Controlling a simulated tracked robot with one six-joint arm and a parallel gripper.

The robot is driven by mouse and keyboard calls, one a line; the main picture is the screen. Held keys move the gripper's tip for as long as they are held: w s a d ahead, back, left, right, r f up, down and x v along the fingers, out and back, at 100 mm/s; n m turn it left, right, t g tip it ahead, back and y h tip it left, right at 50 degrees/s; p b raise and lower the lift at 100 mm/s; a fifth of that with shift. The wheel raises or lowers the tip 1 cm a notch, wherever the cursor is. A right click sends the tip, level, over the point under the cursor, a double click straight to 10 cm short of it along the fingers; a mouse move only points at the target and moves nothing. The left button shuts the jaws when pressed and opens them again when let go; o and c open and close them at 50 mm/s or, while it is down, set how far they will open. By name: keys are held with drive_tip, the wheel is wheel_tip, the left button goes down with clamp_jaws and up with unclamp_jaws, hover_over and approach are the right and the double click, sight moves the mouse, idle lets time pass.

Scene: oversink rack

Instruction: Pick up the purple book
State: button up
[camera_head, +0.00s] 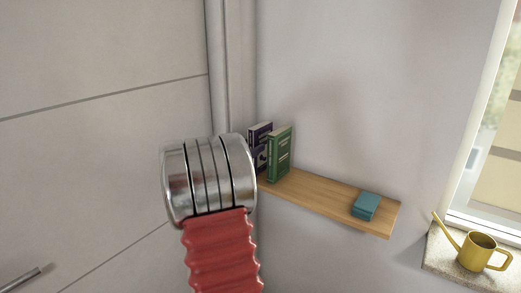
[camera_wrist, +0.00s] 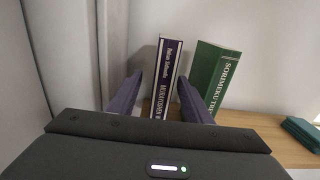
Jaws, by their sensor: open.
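The purple book (camera_head: 259,134) stands upright at the left end of a wooden shelf, partly hidden by my arm and a green book in the head view. In the wrist view the purple book (camera_wrist: 166,77) shows its spine with white lettering. My gripper (camera_wrist: 158,92) is open in the wrist view, one dark finger on each side of the purple book. I cannot tell how far the fingertips reach along the book. In the head view my gripper is hidden behind my arm.
The green book (camera_head: 279,155) leans close on the right, near my right finger. The wooden shelf (camera_head: 318,194) also holds a teal box-like item (camera_head: 366,206) at its right end. A wall stands close on the left. A yellow watering can (camera_head: 478,252) is on the windowsill.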

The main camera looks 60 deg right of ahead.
drive_tip(key=shift+s+d, duration=0.2)
drive_tip(key=shift+d, duration=0.85)
drive_tip(key=shift+s+d, duration=0.15)
drive_tip(key=shift+d, duration=0.85)
drive_tip(key=d, duration=0.2)
drive_tip(key=s+d, duration=0.1)
drive_tip(key=d, duration=0.2)
drive_tip(key=shift+s+r, duration=0.1)
clamp_jaws()
